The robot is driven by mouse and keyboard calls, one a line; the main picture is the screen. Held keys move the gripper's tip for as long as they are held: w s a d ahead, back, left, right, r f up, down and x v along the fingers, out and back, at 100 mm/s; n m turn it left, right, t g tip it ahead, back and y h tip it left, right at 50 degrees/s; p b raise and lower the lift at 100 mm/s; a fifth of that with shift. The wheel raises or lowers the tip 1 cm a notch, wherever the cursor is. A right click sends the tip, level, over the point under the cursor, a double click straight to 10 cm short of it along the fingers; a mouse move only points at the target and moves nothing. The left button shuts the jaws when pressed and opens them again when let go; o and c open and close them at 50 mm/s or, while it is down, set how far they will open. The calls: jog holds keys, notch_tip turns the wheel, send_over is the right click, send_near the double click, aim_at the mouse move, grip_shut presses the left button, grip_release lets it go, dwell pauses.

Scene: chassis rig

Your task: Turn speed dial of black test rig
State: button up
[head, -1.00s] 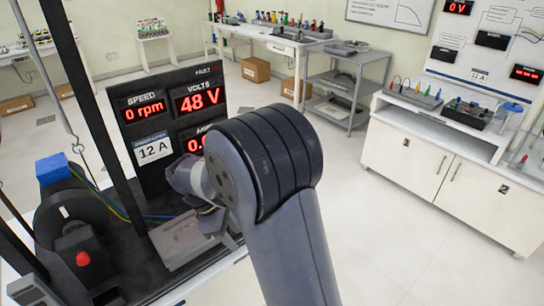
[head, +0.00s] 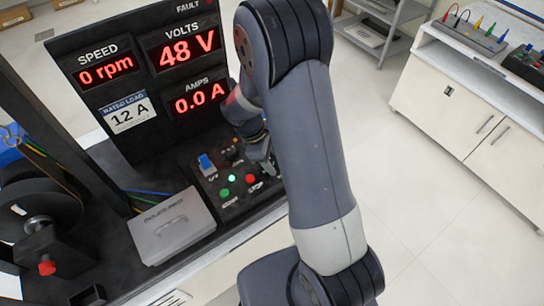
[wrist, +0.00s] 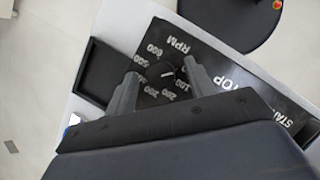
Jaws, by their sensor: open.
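The black test rig (head: 68,48) stands at left in the head view. Its displays read 0 rpm, 48 V and 0.0 A. In the wrist view, the speed dial (wrist: 167,74) is a small dark round knob with a white pointer line, ringed by RPM numbers on a black plate. My gripper (wrist: 161,68) is open, with one finger on either side of the dial. I cannot tell whether the fingers touch it. In the head view, my gripper (head: 262,152) is partly hidden by my arm, above the right end of the control panel (head: 229,199); the dial is hidden there.
The panel has a blue switch (head: 206,164), a lit green lamp (head: 232,178) and a red stop button (head: 250,178). A motor with a red knob (head: 47,266) is at far left.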

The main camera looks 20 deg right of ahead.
jog(key=shift+c, duration=0.3)
jog(key=c, duration=0.9)
